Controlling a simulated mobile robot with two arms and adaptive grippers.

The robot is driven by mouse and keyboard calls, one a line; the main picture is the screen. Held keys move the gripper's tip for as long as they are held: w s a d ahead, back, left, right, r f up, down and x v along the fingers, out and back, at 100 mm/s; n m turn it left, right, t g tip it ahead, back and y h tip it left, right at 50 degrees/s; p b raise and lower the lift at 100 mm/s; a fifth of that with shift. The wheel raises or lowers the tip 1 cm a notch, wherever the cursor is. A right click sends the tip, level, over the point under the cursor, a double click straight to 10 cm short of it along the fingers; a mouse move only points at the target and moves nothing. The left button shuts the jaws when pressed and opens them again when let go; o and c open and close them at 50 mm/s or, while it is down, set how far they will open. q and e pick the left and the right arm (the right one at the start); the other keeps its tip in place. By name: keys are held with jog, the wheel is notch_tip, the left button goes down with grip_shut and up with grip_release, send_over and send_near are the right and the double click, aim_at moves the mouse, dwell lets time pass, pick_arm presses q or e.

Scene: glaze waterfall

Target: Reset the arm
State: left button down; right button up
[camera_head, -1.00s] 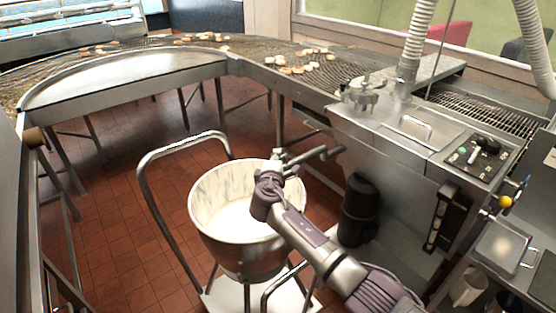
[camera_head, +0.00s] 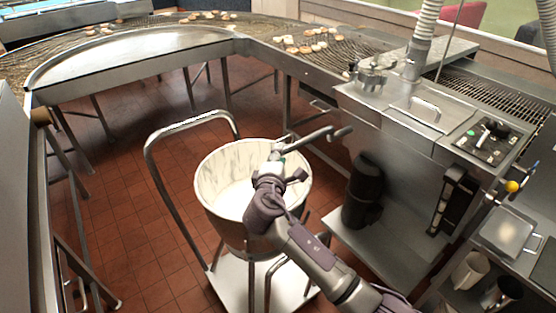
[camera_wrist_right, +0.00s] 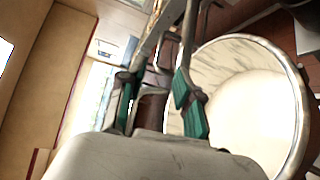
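My right arm reaches up from the bottom right in the head view. Its gripper (camera_head: 318,140) is above the far right rim of a large mixing bowl (camera_head: 222,212). The bowl holds white, creamy matter and stands on a wheeled frame with a curved handle. In the right wrist view, the gripper's two fingers with green parts (camera_wrist_right: 158,98) stand beside the bowl, whose rim (camera_wrist_right: 300,100) fills the right. The finger ends run out of the top of that view, so I cannot tell whether they touch. My left gripper is not in view.
A steel machine (camera_head: 425,120) with hoses, a handle and a control panel (camera_head: 490,138) stands to the right. A curved conveyor (camera_head: 350,42) with several pastries runs along the back. A dark cylinder (camera_head: 362,190) stands beside the bowl. Tiled floor (camera_head: 115,230) is open on the left.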

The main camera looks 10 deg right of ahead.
jog(key=shift+v, duration=0.95)
